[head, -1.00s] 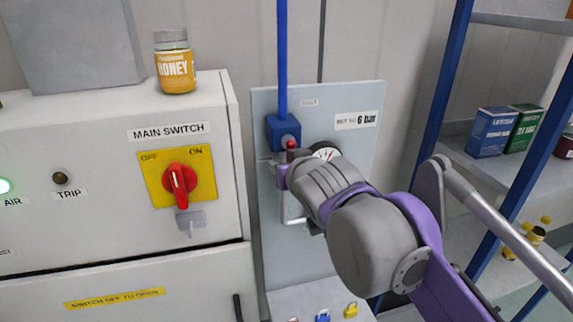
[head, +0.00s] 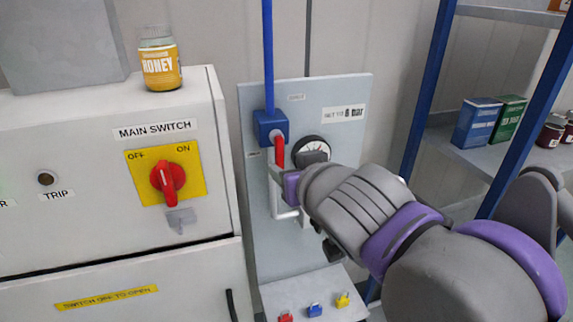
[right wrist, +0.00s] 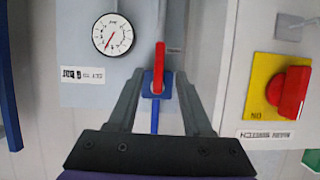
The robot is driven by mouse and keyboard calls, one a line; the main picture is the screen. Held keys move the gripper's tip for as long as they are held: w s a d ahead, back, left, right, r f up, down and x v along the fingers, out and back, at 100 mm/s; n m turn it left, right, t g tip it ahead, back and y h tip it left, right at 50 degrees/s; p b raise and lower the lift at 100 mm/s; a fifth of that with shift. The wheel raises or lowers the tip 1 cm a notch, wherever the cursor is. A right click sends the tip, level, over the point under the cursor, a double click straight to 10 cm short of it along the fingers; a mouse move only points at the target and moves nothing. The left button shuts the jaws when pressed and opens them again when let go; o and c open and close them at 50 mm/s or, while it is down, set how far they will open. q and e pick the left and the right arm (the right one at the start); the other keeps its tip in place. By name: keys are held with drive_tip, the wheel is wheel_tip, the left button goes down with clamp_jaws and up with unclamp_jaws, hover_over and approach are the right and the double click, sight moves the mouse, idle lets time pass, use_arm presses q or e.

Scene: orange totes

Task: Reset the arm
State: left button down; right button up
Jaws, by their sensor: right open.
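My right arm reaches in from the right in the head view. Its gripper (head: 275,175) is at the grey panel (head: 347,160), just below a red lever (head: 279,151) on a blue valve body (head: 270,126). In the right wrist view, which looks upside down, the gripper (right wrist: 160,85) is open. Its fingers lie on either side of the red lever (right wrist: 159,68), with gaps between. In the head view the lever points down and the arm partly hides the round gauge (head: 311,147). My left gripper is not in view.
A white cabinet (head: 75,130) with a red main switch (head: 167,183) stands left of the panel, with a honey jar (head: 160,67) on top. A blue-post shelf (head: 425,90) with boxes stands right. Small coloured padlocks (head: 315,310) are below the panel.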

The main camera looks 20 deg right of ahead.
idle(0.3)
drive_tip(key=s+d+f+g, duration=0.1)
drive_tip(key=s+f, duration=0.3)
drive_tip(key=f, duration=0.8)
drive_tip(key=s+d+f+g, duration=0.1)
drive_tip(key=s+f+g, duration=0.3)
drive_tip(key=f, duration=0.9)
drive_tip(key=s+d+f+g, duration=0.1)
drive_tip(key=s+f, duration=0.4)
drive_tip(key=f, duration=0.7)
drive_tip(key=shift+d+f+g, duration=0.2)
drive_tip(key=shift+f+g, duration=0.2)
drive_tip(key=shift+g, duration=0.5)
drive_tip(key=shift+w+a, duration=0.1)
drive_tip(key=shift+a, duration=0.05)
